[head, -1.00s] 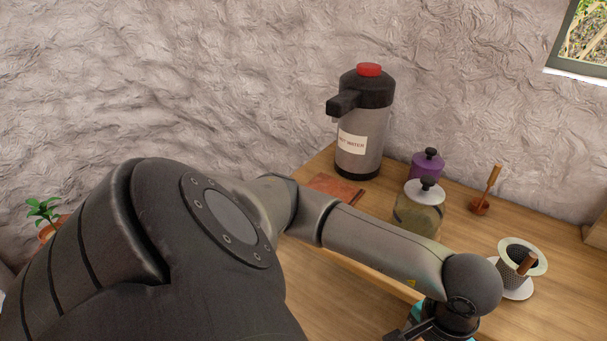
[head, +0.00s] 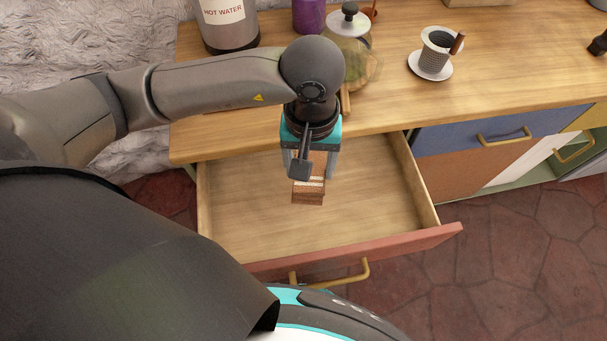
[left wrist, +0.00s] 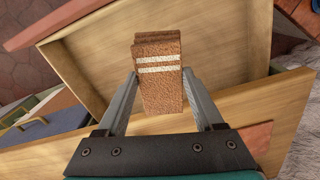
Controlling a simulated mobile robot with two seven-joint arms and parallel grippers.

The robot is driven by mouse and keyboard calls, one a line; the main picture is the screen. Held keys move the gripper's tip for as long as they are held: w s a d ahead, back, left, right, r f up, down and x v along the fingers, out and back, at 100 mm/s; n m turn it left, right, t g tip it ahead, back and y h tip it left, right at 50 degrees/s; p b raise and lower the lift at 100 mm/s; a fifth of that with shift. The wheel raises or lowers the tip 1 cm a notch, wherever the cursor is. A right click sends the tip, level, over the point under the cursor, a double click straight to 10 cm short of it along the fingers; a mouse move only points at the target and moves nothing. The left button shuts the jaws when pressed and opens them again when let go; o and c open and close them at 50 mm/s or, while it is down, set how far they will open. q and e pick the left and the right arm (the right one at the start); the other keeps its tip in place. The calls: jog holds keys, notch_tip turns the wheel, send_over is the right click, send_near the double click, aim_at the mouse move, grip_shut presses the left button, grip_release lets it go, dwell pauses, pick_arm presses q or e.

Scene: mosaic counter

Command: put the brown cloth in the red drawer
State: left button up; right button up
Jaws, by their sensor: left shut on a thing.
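The brown cloth (head: 308,194), a folded block with pale stripes, hangs from my left gripper (head: 311,172). The gripper is shut on it. In the left wrist view the cloth (left wrist: 160,88) sits between the two fingers (left wrist: 162,84). The red drawer (head: 410,245) is pulled open below the counter; its pale wooden inside (head: 255,205) looks empty. The cloth is above the drawer's inside; I cannot tell how high. The drawer's red front also shows at the top left of the left wrist view (left wrist: 62,22). My right gripper is not in view.
The counter (head: 400,100) overhangs the back of the drawer. A blue drawer (head: 460,132) to the right is shut.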

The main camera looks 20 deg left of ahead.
pick_arm(q)
jog(key=shift+s+d+r+n, duration=0.15)
jog(key=shift+s+d+n, duration=0.05)
jog(key=shift+d+n, duration=0.35)
jog(key=shift+s+d+r+n+b, duration=0.1)
jog(key=shift+d+r+n+b, duration=0.1)
jog(key=shift+n+b, duration=0.15)
jog(key=shift+s+d+r+n, duration=0.1)
jog(key=shift+d+r+n, duration=0.05)
jog(key=shift+d+n, duration=0.35)
jog(key=b, duration=0.3)
send_over(315, 221)
notch_tip(315, 221, down, 15)
jog(key=shift+r, duration=0.15)
jog(key=shift+f, duration=0.5)
notch_tip(315, 221, down, 4)
jog(key=shift+f+b, duration=0.1)
jog(key=shift+b, duration=0.75)
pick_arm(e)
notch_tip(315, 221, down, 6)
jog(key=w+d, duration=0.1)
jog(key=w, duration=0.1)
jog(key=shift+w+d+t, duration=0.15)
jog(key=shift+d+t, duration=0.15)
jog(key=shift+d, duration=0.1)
pick_arm(q)
jog(key=shift+f, duration=0.1)
